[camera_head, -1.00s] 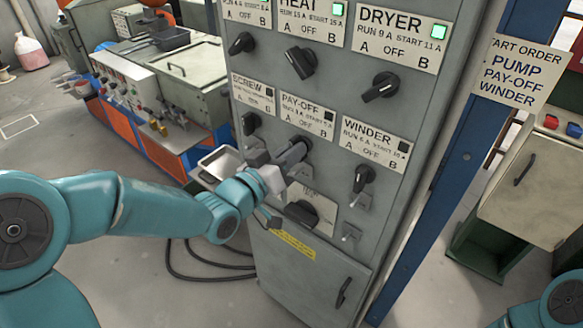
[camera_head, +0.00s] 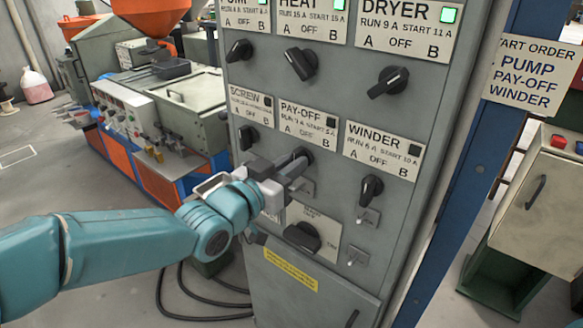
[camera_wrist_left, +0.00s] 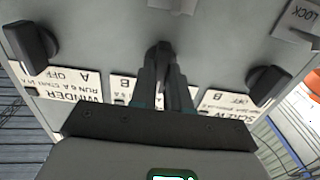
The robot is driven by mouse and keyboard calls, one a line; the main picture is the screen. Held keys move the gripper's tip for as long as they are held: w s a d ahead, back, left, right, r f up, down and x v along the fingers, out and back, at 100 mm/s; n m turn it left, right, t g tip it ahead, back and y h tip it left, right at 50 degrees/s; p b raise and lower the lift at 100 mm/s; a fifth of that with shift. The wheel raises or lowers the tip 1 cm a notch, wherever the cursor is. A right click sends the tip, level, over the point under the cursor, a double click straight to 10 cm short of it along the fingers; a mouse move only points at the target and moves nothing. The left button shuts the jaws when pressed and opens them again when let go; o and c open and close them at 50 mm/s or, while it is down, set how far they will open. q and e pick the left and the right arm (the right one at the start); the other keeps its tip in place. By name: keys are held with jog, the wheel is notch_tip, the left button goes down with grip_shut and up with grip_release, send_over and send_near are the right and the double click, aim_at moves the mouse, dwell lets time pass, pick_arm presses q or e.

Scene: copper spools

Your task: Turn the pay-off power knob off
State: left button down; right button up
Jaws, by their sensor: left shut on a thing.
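The pay-off knob (camera_head: 299,154) is a dark rotary switch on the grey cabinet, below the PAY-OFF plate (camera_head: 303,128). The plate's small lamp (camera_head: 331,121) is dark. My left gripper (camera_head: 297,168) is at this knob with its fingers shut on it. The fingers cover most of the knob, so its exact pointing is hard to tell. In the left wrist view, the fingers (camera_wrist_left: 163,75) close around the dark knob (camera_wrist_left: 163,48), between the winder knob (camera_wrist_left: 35,45) and the screw knob (camera_wrist_left: 268,85). My right gripper is out of view.
The screw knob (camera_head: 248,137) is to the left and the winder knob (camera_head: 371,188) to the right. Another large knob (camera_head: 302,236) sits just below, with small toggles (camera_head: 356,256) nearby. The dryer lamp (camera_head: 449,14) is green. A blue post (camera_head: 470,150) stands right of the cabinet.

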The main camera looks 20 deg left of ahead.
pick_arm(q)
jog(key=shift+f, duration=0.1)
jog(key=c, duration=1.4)
grip_release()
jog(key=o, duration=0.3)
jog(key=shift+s, duration=0.15)
jog(key=v, duration=1.6)
jog(key=shift+s+b, duration=0.2)
jog(key=shift+b, duration=0.15)
